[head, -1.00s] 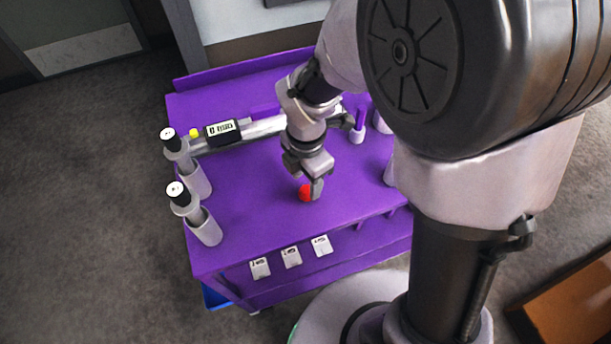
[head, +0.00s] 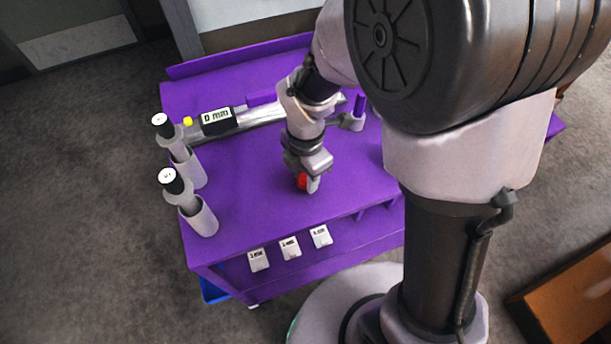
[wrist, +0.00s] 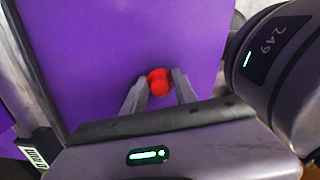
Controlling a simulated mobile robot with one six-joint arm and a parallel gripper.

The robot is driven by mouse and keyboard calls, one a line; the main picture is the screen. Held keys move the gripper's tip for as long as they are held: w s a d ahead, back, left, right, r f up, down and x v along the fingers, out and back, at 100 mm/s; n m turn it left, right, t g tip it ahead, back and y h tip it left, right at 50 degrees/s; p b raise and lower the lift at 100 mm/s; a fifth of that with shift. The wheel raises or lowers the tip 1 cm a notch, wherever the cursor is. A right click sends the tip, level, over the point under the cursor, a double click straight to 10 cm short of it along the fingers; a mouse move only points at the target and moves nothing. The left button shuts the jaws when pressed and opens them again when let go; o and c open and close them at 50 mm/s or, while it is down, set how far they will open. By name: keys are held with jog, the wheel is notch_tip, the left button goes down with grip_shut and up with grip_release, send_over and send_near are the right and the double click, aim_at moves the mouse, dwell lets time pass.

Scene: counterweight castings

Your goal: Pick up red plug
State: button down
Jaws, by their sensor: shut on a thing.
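The red plug (head: 302,181) is a small round red piece over the purple cart top. My gripper (head: 307,184) is shut on it, with one finger covering part of the plug in the head view. In the wrist view the red plug (wrist: 159,82) sits between the two fingertips of my gripper (wrist: 160,88). I cannot tell whether the plug touches the cart top or hangs just above it.
The purple cart (head: 250,190) has clear surface around my gripper.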

notch_tip(320, 180, up, 4)
jog(key=shift+f+p, duration=0.1)
jog(key=shift+p, duration=1.1)
jog(key=s+d+b, duration=0.2)
jog(key=s+b, duration=0.2)
jog(key=s, duration=0.3)
jog(key=s+d+r+b, duration=0.1)
jog(key=s+b, duration=0.3)
jog(key=s, duration=0.4)
jog(key=shift+s+d, duration=0.15)
jog(key=shift+d, duration=0.65)
